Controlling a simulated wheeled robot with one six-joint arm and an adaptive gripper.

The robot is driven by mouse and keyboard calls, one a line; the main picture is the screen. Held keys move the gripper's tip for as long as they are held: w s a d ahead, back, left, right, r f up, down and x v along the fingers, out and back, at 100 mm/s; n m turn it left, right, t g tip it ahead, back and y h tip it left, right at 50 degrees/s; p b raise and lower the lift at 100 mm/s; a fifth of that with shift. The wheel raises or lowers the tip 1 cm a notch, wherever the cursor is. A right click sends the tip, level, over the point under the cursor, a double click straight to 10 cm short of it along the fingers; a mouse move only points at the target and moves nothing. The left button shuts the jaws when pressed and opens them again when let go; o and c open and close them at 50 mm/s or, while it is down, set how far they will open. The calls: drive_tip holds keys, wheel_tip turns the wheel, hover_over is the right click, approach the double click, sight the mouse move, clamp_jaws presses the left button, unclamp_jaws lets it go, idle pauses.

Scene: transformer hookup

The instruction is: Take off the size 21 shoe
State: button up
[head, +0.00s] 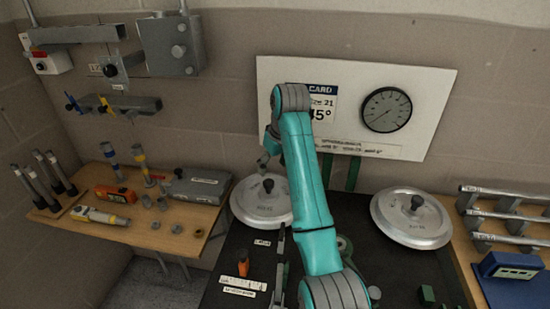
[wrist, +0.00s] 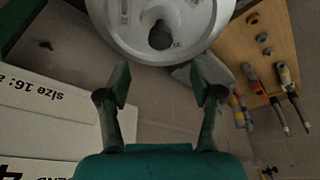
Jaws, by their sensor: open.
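Two round silver metal discs with black centre knobs sit on the dark bench; I take them for the shoes. The left disc (head: 255,207) is partly behind my arm, and the right disc (head: 412,232) is in full view. Their markings are too small to read, so I cannot tell which is size 21. In the wrist view a silver disc (wrist: 125,30) with its dark knob lies beyond the fingertips. My gripper (wrist: 162,82) is open and empty, its fingers apart from the knob. In the head view my gripper (head: 265,155) hangs near the left disc.
A wall board (head: 435,95) carries a gauge (head: 386,109) and a card mentioning 21 and 45°. A wooden side table (head: 195,240) holds tools and fittings at left. A rack of bars (head: 510,215) and a blue instrument (head: 510,265) stand at right.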

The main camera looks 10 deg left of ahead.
sight(268, 181)
drive_tip(key=x, duration=0.9)
drive_tip(key=shift+c, duration=0.3)
clamp_jaws()
